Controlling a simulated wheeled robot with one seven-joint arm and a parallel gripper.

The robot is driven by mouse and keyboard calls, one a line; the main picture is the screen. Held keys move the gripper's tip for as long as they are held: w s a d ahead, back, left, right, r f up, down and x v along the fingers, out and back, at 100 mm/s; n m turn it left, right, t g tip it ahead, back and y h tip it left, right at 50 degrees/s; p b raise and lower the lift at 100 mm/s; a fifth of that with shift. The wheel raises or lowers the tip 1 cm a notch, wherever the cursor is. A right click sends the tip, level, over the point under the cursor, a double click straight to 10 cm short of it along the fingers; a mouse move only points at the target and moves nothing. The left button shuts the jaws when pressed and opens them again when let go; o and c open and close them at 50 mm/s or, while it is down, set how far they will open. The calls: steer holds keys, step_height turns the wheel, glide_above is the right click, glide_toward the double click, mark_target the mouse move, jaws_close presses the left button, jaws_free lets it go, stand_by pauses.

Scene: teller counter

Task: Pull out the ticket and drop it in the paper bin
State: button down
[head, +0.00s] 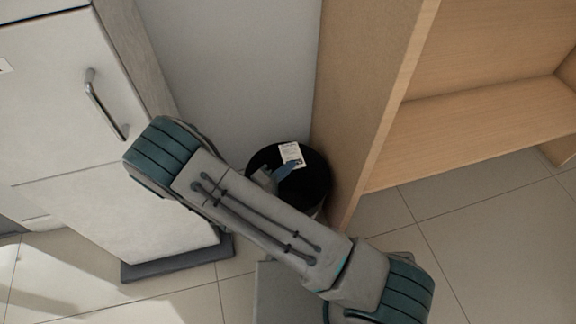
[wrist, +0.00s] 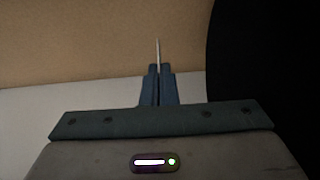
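The ticket (head: 291,154) is a small white slip with dark print, seen over the mouth of the round black paper bin (head: 313,183) in the head view. My gripper (head: 285,170) is shut on the ticket's near edge. In the wrist view the blue fingers (wrist: 157,85) are together and the ticket (wrist: 157,52) stands up between them as a thin pale edge. A black shape fills the right of that view, likely the bin. My arm hides the near left part of the bin. The height of the ticket above the bin is hard to judge.
The bin stands on the tiled floor between a white cabinet (head: 60,120) with a metal handle at left and a wooden counter panel (head: 365,90) at right. A grey wall (head: 240,70) is behind it. An open wooden shelf (head: 480,130) is at right.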

step_height(320, 180, down, 3)
steer(key=shift+d+r+b, duration=0.1)
steer(key=shift+r+b, duration=0.05)
steer(key=shift+b, duration=0.45)
steer(key=c, duration=1.6)
jaws_free()
steer(key=shift+c, duration=0.2)
steer(key=p+v, duration=0.4)
steer(key=v, duration=1)
steer(key=shift+d, duration=0.1)
